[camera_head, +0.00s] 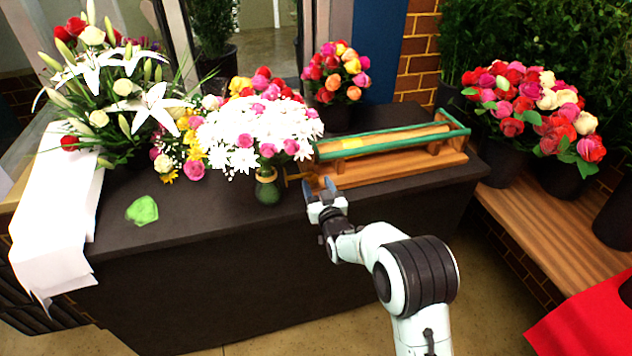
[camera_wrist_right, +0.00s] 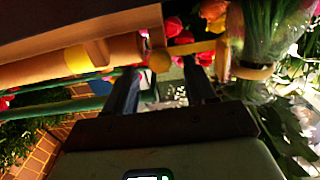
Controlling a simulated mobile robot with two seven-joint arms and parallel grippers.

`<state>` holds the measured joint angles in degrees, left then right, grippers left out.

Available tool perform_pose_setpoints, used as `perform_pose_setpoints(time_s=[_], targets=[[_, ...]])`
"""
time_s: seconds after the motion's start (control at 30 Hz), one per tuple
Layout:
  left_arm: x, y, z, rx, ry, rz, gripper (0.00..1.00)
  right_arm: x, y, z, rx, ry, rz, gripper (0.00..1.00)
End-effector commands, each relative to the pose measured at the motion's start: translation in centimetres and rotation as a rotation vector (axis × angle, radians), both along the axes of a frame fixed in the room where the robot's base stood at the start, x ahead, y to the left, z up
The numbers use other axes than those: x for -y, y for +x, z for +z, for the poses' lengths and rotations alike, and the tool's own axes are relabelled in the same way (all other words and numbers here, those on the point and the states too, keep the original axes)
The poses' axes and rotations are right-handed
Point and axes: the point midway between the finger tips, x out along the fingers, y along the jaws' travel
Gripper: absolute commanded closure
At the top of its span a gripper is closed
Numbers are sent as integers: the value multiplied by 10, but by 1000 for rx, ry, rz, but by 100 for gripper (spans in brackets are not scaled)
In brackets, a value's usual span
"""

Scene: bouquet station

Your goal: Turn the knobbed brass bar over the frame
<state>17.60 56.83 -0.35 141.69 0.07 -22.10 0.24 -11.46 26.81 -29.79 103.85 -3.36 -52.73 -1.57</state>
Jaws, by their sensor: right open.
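The frame (camera_head: 436,166) is a long wooden base with green rails on the counter. A brass-coloured bar (camera_head: 293,178) shows at its left end, beside the vase, partly hidden by flowers. In the right wrist view a round brass knob (camera_wrist_right: 160,61) and an orange-brown bar show at the frame's end. My right gripper (camera_head: 320,184) is open and empty at the frame's front left corner. In the wrist view its two fingers (camera_wrist_right: 163,82) are apart, with the knob showing in the gap; I cannot tell if they touch it. My left gripper is out of view.
A vase (camera_head: 267,190) of white and pink flowers stands close left of the frame. A lily bouquet (camera_head: 110,110), white paper (camera_head: 60,200) and a green piece (camera_head: 142,210) are farther left. Another bouquet (camera_head: 337,75) stands behind. The counter's front middle is clear.

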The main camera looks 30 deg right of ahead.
Motion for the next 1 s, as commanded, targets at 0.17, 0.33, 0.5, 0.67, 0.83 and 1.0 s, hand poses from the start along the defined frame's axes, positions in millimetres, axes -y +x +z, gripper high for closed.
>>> perform_pose_setpoints(time_s=[0.17, 0.33, 0.5, 0.67, 0.83, 1.0], targets=[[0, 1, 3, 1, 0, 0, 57, 4, 14, 0, -1, -2, -1, 45], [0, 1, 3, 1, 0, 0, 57, 5, 17, 0, 0, 0, -1, 45], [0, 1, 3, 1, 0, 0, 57, 4, 16, 0, 0, 0, -1, 45], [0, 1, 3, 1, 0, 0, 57, 4, 16, 0, 0, 0, -1, 97], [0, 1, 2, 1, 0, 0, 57, 4, 16, 0, 0, 1, -1, 100], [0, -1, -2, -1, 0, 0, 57, 3, 21, -1, 5, 25, -1, 100]])
